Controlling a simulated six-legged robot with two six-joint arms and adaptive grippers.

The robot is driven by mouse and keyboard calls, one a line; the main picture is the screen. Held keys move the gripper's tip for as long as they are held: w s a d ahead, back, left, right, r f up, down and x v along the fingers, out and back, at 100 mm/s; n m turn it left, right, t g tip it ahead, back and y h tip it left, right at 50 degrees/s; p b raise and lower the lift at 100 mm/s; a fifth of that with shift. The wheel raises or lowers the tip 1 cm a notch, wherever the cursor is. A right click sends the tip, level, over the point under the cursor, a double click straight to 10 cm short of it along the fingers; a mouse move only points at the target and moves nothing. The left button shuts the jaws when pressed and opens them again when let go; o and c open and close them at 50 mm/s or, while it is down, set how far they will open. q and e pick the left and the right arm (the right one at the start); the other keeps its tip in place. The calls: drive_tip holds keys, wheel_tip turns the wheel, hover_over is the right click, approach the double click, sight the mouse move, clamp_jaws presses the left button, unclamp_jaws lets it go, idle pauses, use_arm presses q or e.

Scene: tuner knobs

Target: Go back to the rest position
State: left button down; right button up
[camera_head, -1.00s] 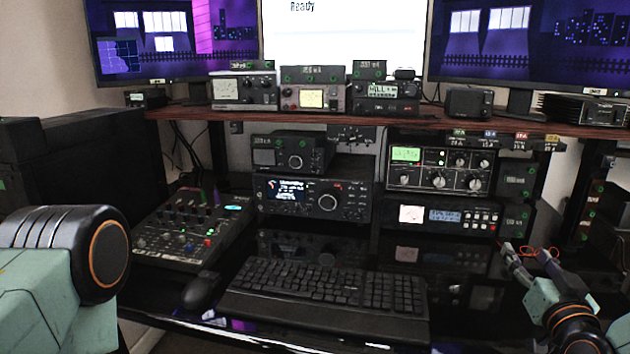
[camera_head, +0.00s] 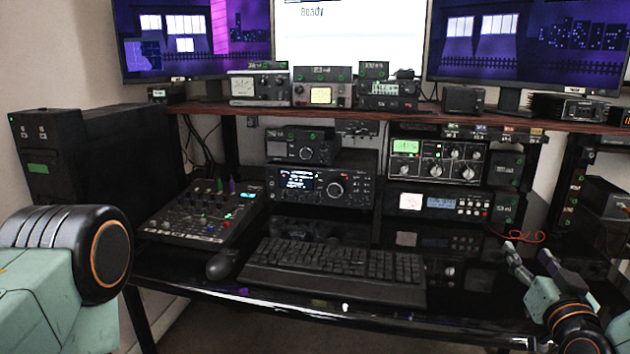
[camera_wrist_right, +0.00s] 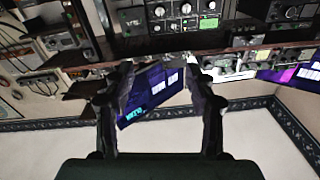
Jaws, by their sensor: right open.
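My right gripper (camera_head: 530,262) is at the lower right of the head view, over the right end of the desk. Its two fingers are apart with nothing between them. In the right wrist view the gripper (camera_wrist_right: 160,95) also shows open and empty. The tuner with the green-lit meter and several knobs (camera_head: 436,162) stands under the shelf, well behind the right gripper. The radio with the large dial (camera_head: 322,186) stands to its left. My left arm shows at the left edge, but its gripper is out of view.
A keyboard (camera_head: 335,268) and mouse (camera_head: 222,265) lie at the front of the black desk (camera_head: 300,300). A mixer (camera_head: 203,214) is on the left. A wooden shelf (camera_head: 430,117) with small devices and monitors runs above. Orange wire (camera_head: 527,235) lies behind the right gripper.

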drive_tip(key=s+a+f+g+y, duration=0.2)
drive_tip(key=s+a+f+g, duration=0.4)
drive_tip(key=f, duration=0.5)
drive_tip(key=s+a+f+g+y, duration=0.2)
drive_tip(key=s+a+f+g, duration=0.2)
drive_tip(key=s+a+f, duration=0.45)
drive_tip(key=s+f+n+g, duration=0.1)
drive_tip(key=s+f+g, duration=0.1)
drive_tip(key=s+f, duration=0.2)
drive_tip(key=s+a+f+n+g, duration=0.1)
drive_tip(key=s+f+g, duration=0.2)
drive_tip(key=s, duration=0.8)
drive_tip(key=s+f+n+g, duration=0.1)
drive_tip(key=s+f+g, duration=0.2)
drive_tip(key=s+f, duration=0.3)
drive_tip(key=shift+s+a+f, duration=0.25)
drive_tip(key=shift+s+a, duration=0.15)
drive_tip(key=shift+s, duration=0.7)
drive_tip(key=shift+c, duration=0.3)
